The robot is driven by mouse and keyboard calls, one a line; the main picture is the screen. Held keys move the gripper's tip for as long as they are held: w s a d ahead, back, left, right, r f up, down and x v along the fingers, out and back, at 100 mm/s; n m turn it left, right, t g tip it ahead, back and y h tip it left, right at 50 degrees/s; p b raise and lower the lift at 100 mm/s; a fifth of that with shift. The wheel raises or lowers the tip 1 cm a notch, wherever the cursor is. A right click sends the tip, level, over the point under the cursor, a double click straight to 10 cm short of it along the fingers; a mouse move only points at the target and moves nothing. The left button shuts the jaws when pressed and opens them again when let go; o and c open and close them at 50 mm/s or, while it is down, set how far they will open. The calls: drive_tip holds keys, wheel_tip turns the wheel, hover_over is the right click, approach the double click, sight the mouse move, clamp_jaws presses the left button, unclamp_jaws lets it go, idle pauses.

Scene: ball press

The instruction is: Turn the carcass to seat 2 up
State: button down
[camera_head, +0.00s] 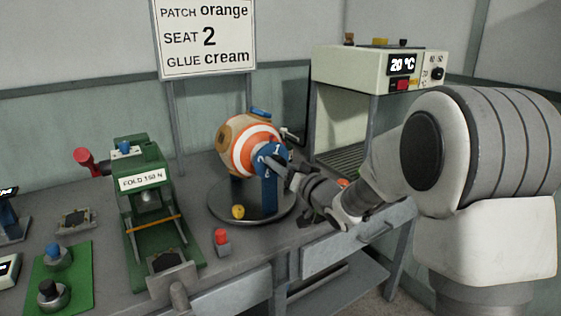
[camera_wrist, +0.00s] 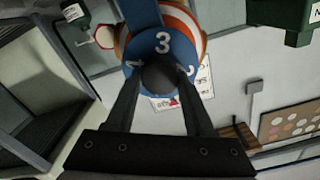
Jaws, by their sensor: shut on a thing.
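The carcass (camera_head: 251,143) is a ball with orange, white and tan bands. It sits on a blue stand (camera_head: 270,196) in the head view. A blue numbered disc (camera_head: 278,150) is on its side facing my arm. The 1 is near the top of the disc and the 2 is to its left. My gripper (camera_head: 282,170) reaches in from the right at the disc. In the wrist view, my gripper (camera_wrist: 158,78) is shut on the dark round knob (camera_wrist: 158,77) at the disc's centre. A 3 shows beside the blue post there; the side numbers are partly hidden.
The sign (camera_head: 206,38) reads patch orange, seat 2, glue cream. A green press (camera_head: 140,190) stands left, a red button (camera_head: 221,238) in front, an oven (camera_head: 355,70) at right.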

drive_tip(key=shift+w+d+f+m+p, duration=0.1)
drive_tip(key=shift+m+p, duration=4.8)
drive_tip(key=shift+m, duration=1.2)
drive_tip(key=shift+f+m+p, duration=0.1)
drive_tip(key=shift+m+p, duration=0.2)
drive_tip(key=shift+m, duration=0.2)
drive_tip(key=shift+c, duration=1.3)
unclamp_jaws()
drive_tip(key=shift+d, duration=0.1)
